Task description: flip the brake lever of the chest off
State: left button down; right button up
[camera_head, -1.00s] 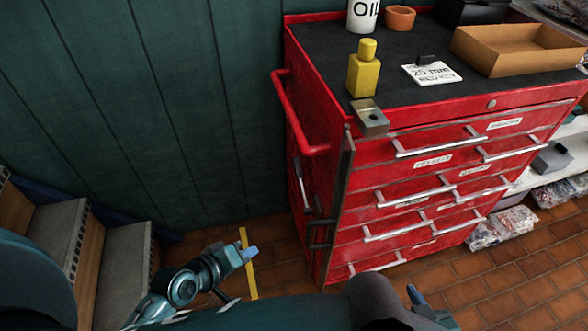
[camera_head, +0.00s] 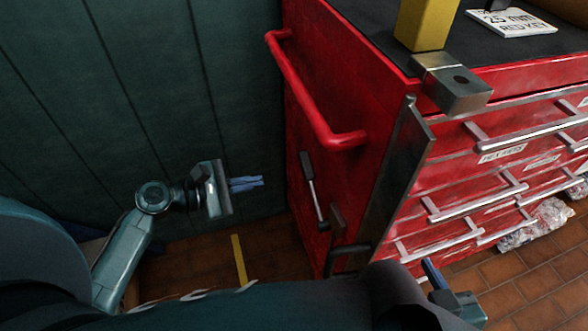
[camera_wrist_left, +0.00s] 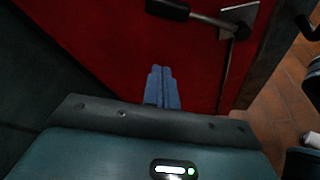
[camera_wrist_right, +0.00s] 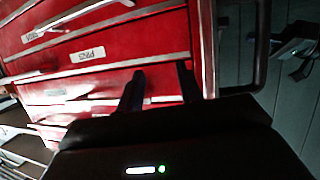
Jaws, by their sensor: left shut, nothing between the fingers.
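The red chest (camera_head: 300,120) stands with its side panel facing my left arm. Its brake lever (camera_head: 312,190), a silver rod with a black grip at the upper end, stands near upright on that panel, leaning slightly left, above a small bracket. In the left wrist view, the lever (camera_wrist_left: 205,18) crosses the top, its grip (camera_wrist_left: 167,9) just beyond my fingertips. My left gripper (camera_head: 262,182) is shut and empty, left of the lever and apart from it. My right gripper (camera_head: 428,268) is at the drawer front; its fingers (camera_wrist_right: 158,80) are apart with nothing visible between them.
A red push handle (camera_head: 315,100) juts from the chest side above the lever. A metal bar (camera_head: 395,175) runs along the front corner, with a dark hook-like handle (camera_head: 345,250) near its foot. The green wall (camera_head: 130,100) lies behind my left arm.

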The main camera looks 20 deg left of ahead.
aim_at(313, 189)
jog(key=shift+s, duration=0.1)
pick_arm(q)
jog(key=w+d+b, duration=0.1)
jog(key=w+d, duration=0.3)
jog(key=d, duration=0.4)
jog(key=shift+w+r+b, duration=0.3)
jog(key=shift+w+r, duration=0.05)
jog(key=shift+w, duration=0.05)
pick_arm(e)
jog(key=shift+w+f+t, duration=0.1)
jog(key=shift+w+t, duration=0.3)
jog(key=shift+t, duration=0.2)
pick_arm(q)
jog(key=shift+r, duration=0.15)
